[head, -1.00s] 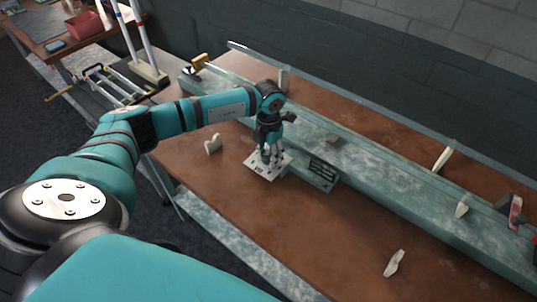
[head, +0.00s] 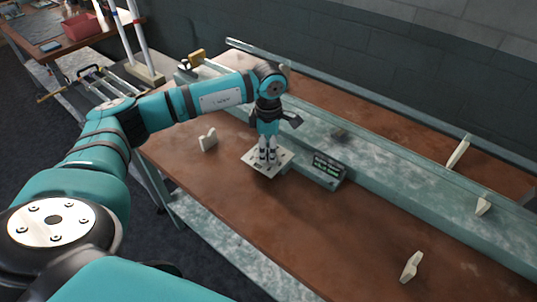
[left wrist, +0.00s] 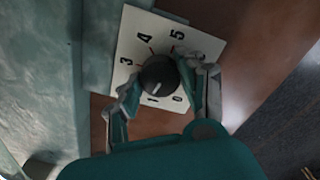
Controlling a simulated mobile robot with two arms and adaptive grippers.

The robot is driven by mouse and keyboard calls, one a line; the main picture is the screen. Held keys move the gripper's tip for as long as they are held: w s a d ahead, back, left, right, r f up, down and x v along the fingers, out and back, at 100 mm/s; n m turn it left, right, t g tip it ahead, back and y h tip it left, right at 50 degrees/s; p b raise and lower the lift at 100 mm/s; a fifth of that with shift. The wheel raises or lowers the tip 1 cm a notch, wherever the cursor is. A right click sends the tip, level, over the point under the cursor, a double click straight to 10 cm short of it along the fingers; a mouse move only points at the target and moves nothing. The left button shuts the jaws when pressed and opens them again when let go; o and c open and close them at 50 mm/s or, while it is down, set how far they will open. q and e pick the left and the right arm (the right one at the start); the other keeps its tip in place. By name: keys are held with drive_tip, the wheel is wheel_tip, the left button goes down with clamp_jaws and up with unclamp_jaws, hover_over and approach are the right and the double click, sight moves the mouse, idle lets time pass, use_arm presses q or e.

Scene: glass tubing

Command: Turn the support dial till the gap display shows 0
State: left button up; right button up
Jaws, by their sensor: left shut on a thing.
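The support dial is a dark round knob (left wrist: 158,75) on a white plate (left wrist: 134,45) with printed numbers; 0, 1, 3, 4 and 5 can be read. The white plate also shows in the head view (head: 250,158), on the brown bench top. My left gripper (head: 267,160) points down at the plate, and its fingers sit on either side of the knob. In the left wrist view my left gripper (left wrist: 163,92) is shut on the knob. The gap display (head: 327,166) is a small dark panel right of the plate; its reading is too small to read. My right gripper is not in view.
A long grey-green rail (head: 400,185) runs behind the plate and display. Pale notched supports stand on the bench, one left of the plate (head: 208,140) and one at the lower right (head: 411,266). The bench between the display and the lower right support is clear.

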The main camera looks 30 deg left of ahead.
sight(268, 149)
use_arm(q)
drive_tip(key=m+b, duration=0.4)
drive_tip(key=m, duration=0.2)
drive_tip(key=shift+f+m, duration=0.1)
drive_tip(key=shift+m, duration=0.2)
drive_tip(key=m+b, duration=0.2)
drive_tip(key=m, duration=0.2)
drive_tip(key=shift+m, duration=0.3)
drive_tip(key=shift+r+b, duration=0.2)
drive_tip(key=shift+b, duration=0.1)
drive_tip(key=o, duration=1.1)
drive_tip(key=shift+o, duration=0.4)
wheel_tip(268, 149, up, 12)
